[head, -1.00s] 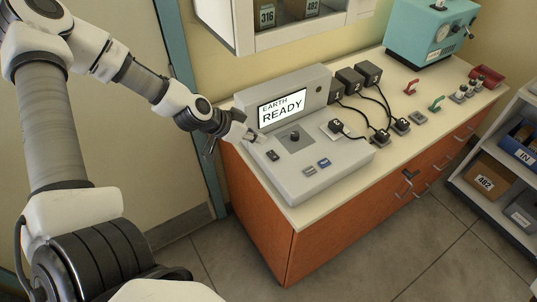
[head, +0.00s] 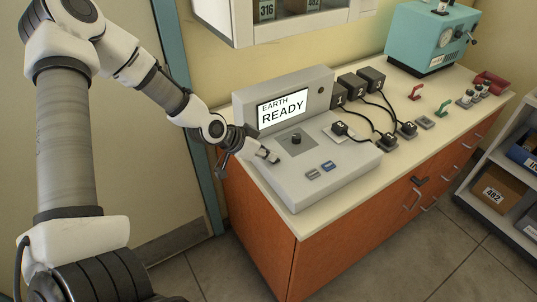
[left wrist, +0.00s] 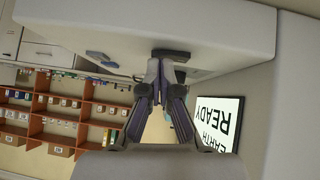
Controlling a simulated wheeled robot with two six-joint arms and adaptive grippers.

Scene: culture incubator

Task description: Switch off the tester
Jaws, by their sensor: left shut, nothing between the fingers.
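The tester (head: 330,190) is a grey sloped console on the counter. Its lit screen (head: 283,109) reads EARTH READY. A dark knob (head: 296,140) and a grey and a blue button (head: 328,166) are on the panel. My right gripper is not in view.
Black plugs with cables (head: 371,78) stand behind and right of the tester. Red (head: 415,91) and green (head: 441,110) handles and a teal machine (head: 430,38) are further right. A wall cabinet hangs above. The counter's front strip is clear.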

